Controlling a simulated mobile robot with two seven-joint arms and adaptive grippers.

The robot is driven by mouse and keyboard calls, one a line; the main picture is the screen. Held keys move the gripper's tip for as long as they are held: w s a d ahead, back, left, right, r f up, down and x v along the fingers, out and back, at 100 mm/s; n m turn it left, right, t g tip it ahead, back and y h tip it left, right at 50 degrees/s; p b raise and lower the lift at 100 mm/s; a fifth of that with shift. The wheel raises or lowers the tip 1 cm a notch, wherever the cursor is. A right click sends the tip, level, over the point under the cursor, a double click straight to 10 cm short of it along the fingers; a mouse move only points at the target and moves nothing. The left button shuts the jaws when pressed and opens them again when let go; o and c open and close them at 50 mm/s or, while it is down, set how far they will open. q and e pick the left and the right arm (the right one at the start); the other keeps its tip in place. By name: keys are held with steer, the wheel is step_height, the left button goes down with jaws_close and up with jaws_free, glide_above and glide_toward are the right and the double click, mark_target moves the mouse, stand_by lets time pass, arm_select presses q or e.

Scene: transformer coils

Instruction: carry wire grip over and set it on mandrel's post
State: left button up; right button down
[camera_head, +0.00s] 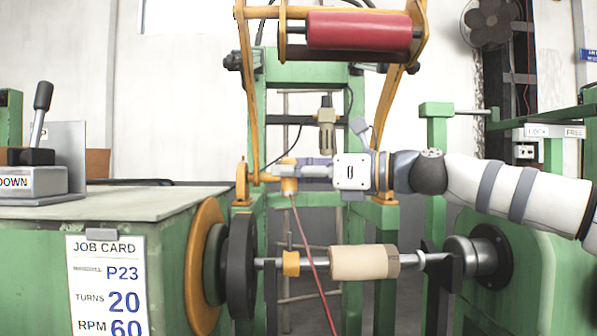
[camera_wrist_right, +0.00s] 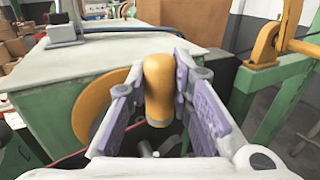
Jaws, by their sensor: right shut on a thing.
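The wire grip (camera_head: 289,185) is an orange, rounded handle with a red wire hanging from it. My right gripper (camera_head: 291,171) is shut on it and holds it in the air above the left end of the mandrel. In the right wrist view, the grip (camera_wrist_right: 158,85) stands between the two purple-padded fingers. The mandrel (camera_head: 365,262) is a beige cylinder on a horizontal steel shaft, with an orange collar (camera_head: 291,264) to its left. I cannot make out the post clearly in either view. My left gripper is not in view.
A black disc and an orange wheel (camera_head: 205,265) stand left of the shaft, beside the green cabinet (camera_head: 130,203). A chuck (camera_head: 478,256) is at the shaft's right end. An orange frame with a red roller (camera_head: 360,33) rises behind. A job card (camera_head: 107,285) hangs on the cabinet.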

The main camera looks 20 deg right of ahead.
step_height(320, 180, down, 5)
steer(key=shift+a+f+b, duration=0.1)
steer(key=shift+a+b, duration=0.05)
steer(key=shift+b, duration=1.05)
steer(key=shift+s+r, duration=0.1)
steer(key=shift+r, duration=0.25)
steer(key=shift+s+r+p, duration=0.1)
steer(key=shift+p, duration=0.25)
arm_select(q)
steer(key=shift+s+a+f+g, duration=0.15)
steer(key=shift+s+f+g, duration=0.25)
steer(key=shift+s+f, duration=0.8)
arm_select(e)
steer(key=shift+f, duration=0.2)
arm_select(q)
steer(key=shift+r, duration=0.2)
arm_select(e)
steer(key=shift+f, duration=0.15)
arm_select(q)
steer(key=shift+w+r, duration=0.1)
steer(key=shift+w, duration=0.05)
